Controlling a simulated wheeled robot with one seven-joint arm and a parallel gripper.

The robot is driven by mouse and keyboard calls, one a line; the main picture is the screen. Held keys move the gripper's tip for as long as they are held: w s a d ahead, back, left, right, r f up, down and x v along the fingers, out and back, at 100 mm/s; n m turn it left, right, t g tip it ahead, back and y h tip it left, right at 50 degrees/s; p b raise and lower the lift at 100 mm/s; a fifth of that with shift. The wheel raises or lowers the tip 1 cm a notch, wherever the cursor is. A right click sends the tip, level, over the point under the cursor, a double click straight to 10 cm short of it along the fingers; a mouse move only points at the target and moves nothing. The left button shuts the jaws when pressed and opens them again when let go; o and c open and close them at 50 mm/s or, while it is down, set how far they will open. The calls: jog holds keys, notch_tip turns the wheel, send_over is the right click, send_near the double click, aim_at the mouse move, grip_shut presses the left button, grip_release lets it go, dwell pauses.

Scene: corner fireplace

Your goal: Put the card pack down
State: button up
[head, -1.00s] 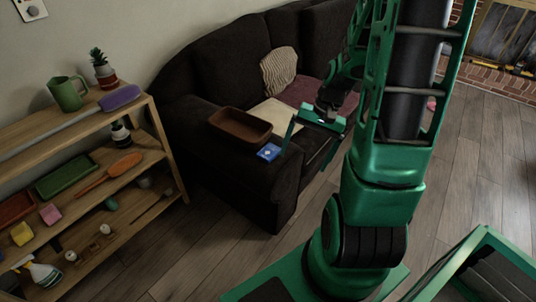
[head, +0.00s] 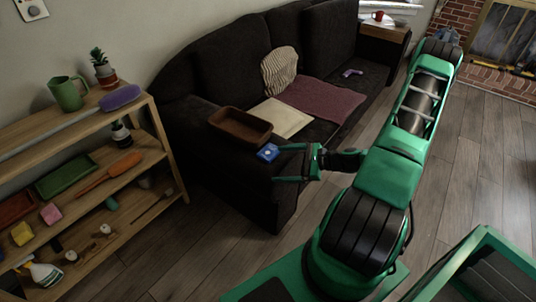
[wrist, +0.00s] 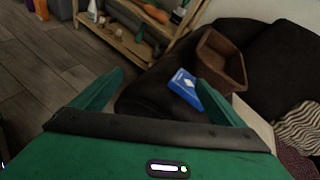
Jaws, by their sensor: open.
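The card pack (head: 268,152) is a small blue box with a white mark, lying on the arm of the dark sofa (head: 258,180), just in front of a brown tray. It also shows in the wrist view (wrist: 185,88), beyond the fingers and close to the right fingertip. My gripper (head: 277,164) is open and empty at the near side of the sofa arm, its upper finger close to the pack. I cannot tell whether that finger touches the pack. Both fingers show spread apart in the wrist view (wrist: 158,80).
The brown tray (head: 240,126) takes up much of the sofa arm. A cream cushion or cloth (head: 282,118), a purple blanket (head: 322,99) and a striped pillow (head: 280,72) are on the sofa. A wooden shelf (head: 165,150) stands left.

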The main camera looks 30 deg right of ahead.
aim_at(270, 151)
jog(key=d+m+t+h, duration=0.1)
jog(key=m, duration=0.1)
jog(key=w+d+f+m+t+h, duration=0.1)
jog(key=d+m+t, duration=0.1)
jog(key=m, duration=0.1)
jog(key=d+f+m+t+h, duration=0.1)
jog(key=m, duration=0.1)
jog(key=shift+w+d+f+t, duration=0.2)
jog(key=shift+w+d+t, duration=0.1)
jog(key=shift+w, duration=0.05)
jog(key=x, duration=1)
jog(key=shift+w, duration=0.35)
jog(key=shift+c, duration=0.4)
jog(key=c, duration=1.2)
jog(key=shift+r, duration=0.1)
